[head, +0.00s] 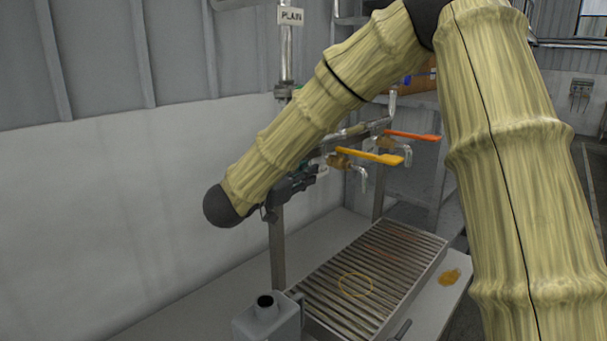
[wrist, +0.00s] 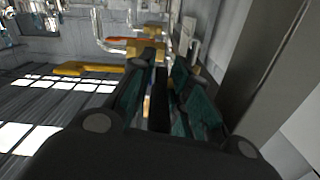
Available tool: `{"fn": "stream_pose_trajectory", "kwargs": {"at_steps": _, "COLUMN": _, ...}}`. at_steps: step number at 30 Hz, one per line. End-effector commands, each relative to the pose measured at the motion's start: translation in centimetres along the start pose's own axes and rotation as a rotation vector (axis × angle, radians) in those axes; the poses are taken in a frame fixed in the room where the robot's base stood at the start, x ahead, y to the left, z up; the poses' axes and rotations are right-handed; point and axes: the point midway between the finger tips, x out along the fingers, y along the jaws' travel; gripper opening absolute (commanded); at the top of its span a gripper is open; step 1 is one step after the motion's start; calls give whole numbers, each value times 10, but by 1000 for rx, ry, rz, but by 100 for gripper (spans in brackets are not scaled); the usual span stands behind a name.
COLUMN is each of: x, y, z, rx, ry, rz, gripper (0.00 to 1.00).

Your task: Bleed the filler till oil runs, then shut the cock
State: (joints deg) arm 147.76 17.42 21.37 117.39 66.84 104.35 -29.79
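In the head view two cocks sit on a pipe rail, one with a yellow lever (head: 370,155) and one behind it with an orange lever (head: 412,135). Each has a bent spout below it. In the wrist view the yellow lever (wrist: 82,68) points left from a brass body (wrist: 145,47). My gripper (head: 312,175) is at the near end of the rail, left of the yellow lever. Its dark fingers (wrist: 162,72) look close together in the wrist view. Whether anything is between them is unclear. No running oil can be made out at the spouts.
A slatted drip tray (head: 415,238) lies below the spouts, with a yellow ring (head: 355,285) on it. A grey can (head: 268,320) stands at its near left. An amber puddle (head: 450,277) lies right of the tray. A PLAIN sign (head: 290,16) hangs on the upright pipe.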

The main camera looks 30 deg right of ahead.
Motion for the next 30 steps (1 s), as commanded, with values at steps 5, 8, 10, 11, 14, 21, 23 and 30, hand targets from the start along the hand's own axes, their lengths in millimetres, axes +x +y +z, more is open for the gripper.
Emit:
{"fn": "stream_pose_trajectory", "kwargs": {"at_steps": 5, "x": 0, "y": 0, "z": 0, "rx": 0, "ry": 0, "rz": 0, "gripper": 0}}
{"fn": "stream_pose_trajectory", "kwargs": {"at_steps": 8, "x": 0, "y": 0, "z": -1, "rx": 0, "ry": -4, "rz": 1, "gripper": 0}}
{"fn": "stream_pose_trajectory", "kwargs": {"at_steps": 10, "x": 0, "y": 0, "z": -2, "rx": 0, "ry": -17, "rz": 4, "gripper": 0}}
{"fn": "stream_pose_trajectory", "kwargs": {"at_steps": 11, "x": 0, "y": 0, "z": -3, "rx": 0, "ry": -24, "rz": 5, "gripper": 0}}
{"fn": "stream_pose_trajectory", "kwargs": {"at_steps": 14, "x": 0, "y": 0, "z": -1, "rx": -1, "ry": -41, "rz": 9, "gripper": 0}}
{"fn": "stream_pose_trajectory", "kwargs": {"at_steps": 21, "x": 0, "y": 0, "z": 0, "rx": -1, "ry": -41, "rz": 9, "gripper": 19}}
{"fn": "stream_pose_trajectory", "kwargs": {"at_steps": 23, "x": 0, "y": 0, "z": 0, "rx": -1, "ry": -41, "rz": 9, "gripper": 23}}
{"fn": "stream_pose_trajectory", "kwargs": {"at_steps": 30, "x": 0, "y": 0, "z": 0, "rx": 0, "ry": -40, "rz": 8, "gripper": 23}}
